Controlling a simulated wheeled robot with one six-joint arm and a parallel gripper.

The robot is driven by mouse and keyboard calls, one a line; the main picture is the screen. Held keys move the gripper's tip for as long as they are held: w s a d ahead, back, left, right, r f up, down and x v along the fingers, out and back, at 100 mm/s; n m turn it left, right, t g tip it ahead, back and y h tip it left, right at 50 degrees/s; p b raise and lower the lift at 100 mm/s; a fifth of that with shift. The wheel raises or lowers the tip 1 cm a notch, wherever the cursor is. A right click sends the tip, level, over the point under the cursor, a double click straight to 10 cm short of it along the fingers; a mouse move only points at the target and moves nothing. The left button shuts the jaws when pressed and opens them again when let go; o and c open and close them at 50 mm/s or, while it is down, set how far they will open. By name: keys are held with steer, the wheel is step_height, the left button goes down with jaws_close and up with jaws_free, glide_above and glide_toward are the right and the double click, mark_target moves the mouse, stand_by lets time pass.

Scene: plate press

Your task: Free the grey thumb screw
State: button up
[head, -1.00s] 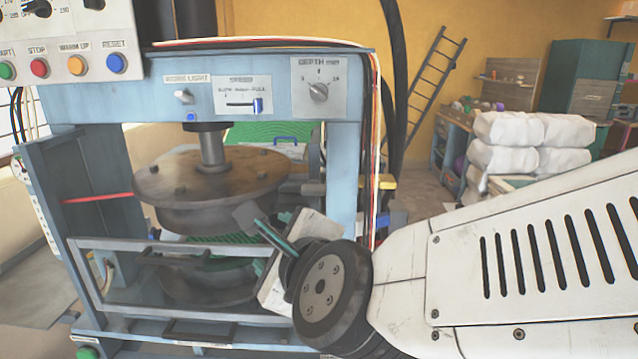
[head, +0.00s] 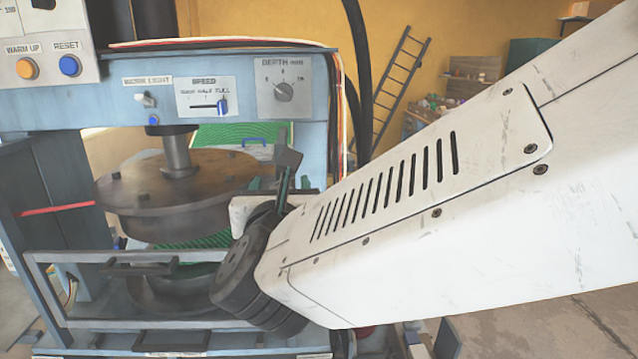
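I cannot make out a grey thumb screw; it may be hidden behind my arm or too small to tell. The blue press has a round brown upper plate (head: 180,188) on a shaft, above a lower round plate (head: 165,292) partly behind a metal guard frame (head: 200,255). My gripper (head: 286,162) points upward in front of the press's right side, right of the upper plate. A dark fingertip on a green-black finger shows; the gap between the fingers is hidden. I see nothing held.
The press's top beam carries a white toggle (head: 146,99), a blue speed slider (head: 222,106) and a grey depth knob (head: 284,92). A button box (head: 48,50) hangs at upper left. A ladder (head: 398,90) leans on the back wall. Open floor (head: 560,325) lies at right.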

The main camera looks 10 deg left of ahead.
steer(key=shift+w+a, duration=0.15)
steer(key=shift+w, duration=0.5)
steer(key=c, duration=1)
steer(key=shift+n, duration=1.6)
steer(key=o, duration=1)
steer(key=shift+s, duration=0.1)
